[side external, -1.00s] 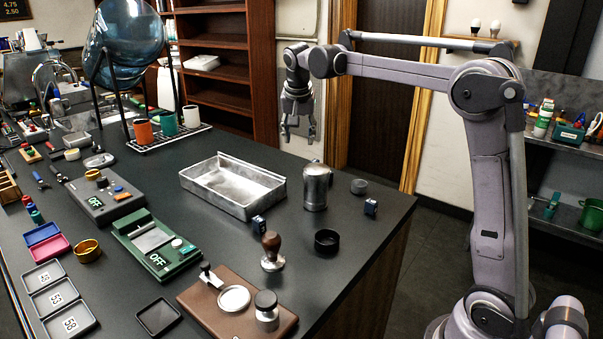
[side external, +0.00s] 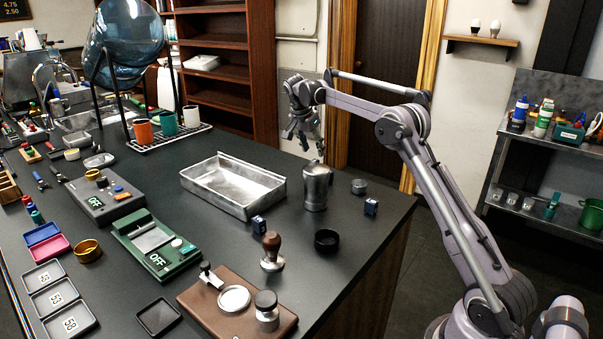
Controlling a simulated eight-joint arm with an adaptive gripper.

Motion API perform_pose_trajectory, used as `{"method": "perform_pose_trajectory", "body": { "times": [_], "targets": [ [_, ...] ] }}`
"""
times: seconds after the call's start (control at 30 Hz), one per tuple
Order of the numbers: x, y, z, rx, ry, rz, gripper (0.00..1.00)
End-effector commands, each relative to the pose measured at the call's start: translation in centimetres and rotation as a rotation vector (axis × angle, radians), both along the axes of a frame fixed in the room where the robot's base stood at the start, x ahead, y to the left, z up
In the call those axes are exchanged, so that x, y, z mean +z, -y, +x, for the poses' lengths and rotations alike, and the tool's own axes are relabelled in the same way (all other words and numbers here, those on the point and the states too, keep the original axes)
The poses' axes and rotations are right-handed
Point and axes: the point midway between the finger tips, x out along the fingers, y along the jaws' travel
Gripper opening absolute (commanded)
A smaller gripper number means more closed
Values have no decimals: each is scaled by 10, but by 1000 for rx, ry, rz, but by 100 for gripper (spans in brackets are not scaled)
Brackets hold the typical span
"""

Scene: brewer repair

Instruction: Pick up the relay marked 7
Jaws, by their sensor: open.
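Two small dark blue blocks that look like relays stand on the black counter. One relay (side external: 258,225) is at the front edge of the metal tray. The other relay (side external: 371,206) is near the counter's right edge, right of the metal pot. Each has a pale mark, too small to read, so I cannot tell which bears a 7. My gripper (side external: 311,147) is open and empty. It appears in the picture above the pot and the tray's back right, tilted, apart from both relays.
The metal pot (side external: 316,187) and an open metal tray (side external: 215,194) stand close to the relays. A black ring (side external: 327,241), a grey lid (side external: 359,187) and a wooden-handled tamper (side external: 272,252) are nearby. Green (side external: 155,245) and grey (side external: 103,196) devices stand left.

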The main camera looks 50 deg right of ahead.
Motion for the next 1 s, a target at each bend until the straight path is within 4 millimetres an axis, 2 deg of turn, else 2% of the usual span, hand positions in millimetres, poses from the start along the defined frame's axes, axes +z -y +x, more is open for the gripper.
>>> {"method": "perform_pose_trajectory", "body": {
  "times": [0.27, 0.53, 0.87, 0.93, 1.0],
  "targets": [
    [-19, 6, 1, 1, 1, 0, 47],
    [-54, 16, 2, 2, 0, 0, 47],
    [-61, 19, 2, 3, 1, 0, 47],
    [-61, 19, 2, 2, 0, 0, 33],
    [-61, 19, 2, 2, 0, 0, 13]
  ]
}}
